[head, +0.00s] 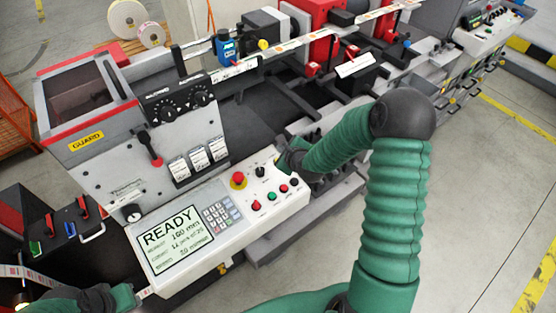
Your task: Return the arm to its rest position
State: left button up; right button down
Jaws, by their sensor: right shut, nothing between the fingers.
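My right arm is green and ribbed; it rises on the right, bends at a dark elbow and reaches left to the machine's control panel (232,217). My right gripper (283,162) is shut and empty at the panel's upper right edge, close to its buttons. It is small and partly hidden by its own arm, so I cannot tell whether it touches the panel. My left arm enters at the bottom left, below the panel. Its gripper (136,294) barely shows near the panel's lower left corner, and its fingers cannot be made out.
The label rewinder (125,165) fills the left and middle. A red emergency button (238,179) and a lit READY screen (175,240) are on the panel. A black lever (149,147) stands out from the front. Grey floor (480,200) is open on the right.

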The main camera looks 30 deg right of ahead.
jog(key=s+a+n+g, duration=0.1)
jog(key=s+a+n, duration=0.1)
jog(key=a+n, duration=0.1)
jog(key=s+a+n+g+y+b, duration=0.1)
jog(key=s+a+n, duration=0.2)
jog(key=n, duration=0.3)
jog(key=s+a+n+g+b, duration=0.1)
jog(key=s+a+n, duration=0.1)
jog(key=n, duration=0.3)
jog(key=shift+s+a+f+g+y, duration=0.15)
jog(key=shift+a+f+y, duration=0.05)
jog(key=shift+a, duration=0.25)
jog(key=shift+s+a+f+g+y, duration=0.1)
jog(key=shift+a+f+g+y, duration=0.1)
jog(key=shift+a, duration=0.2)
jog(key=s+a+r+n+g+b, duration=0.1)
jog(key=s+a+n+g, duration=0.3)
jog(key=s+n, duration=1.1)
jog(key=shift+a+r+n, duration=0.2)
jog(key=shift+a+n, duration=0.3)
jog(key=shift+a, duration=0.65)
jog(key=shift+s, duration=0.15)
jog(key=shift+a+r, duration=0.1)
jog(key=shift+a, duration=0.2)
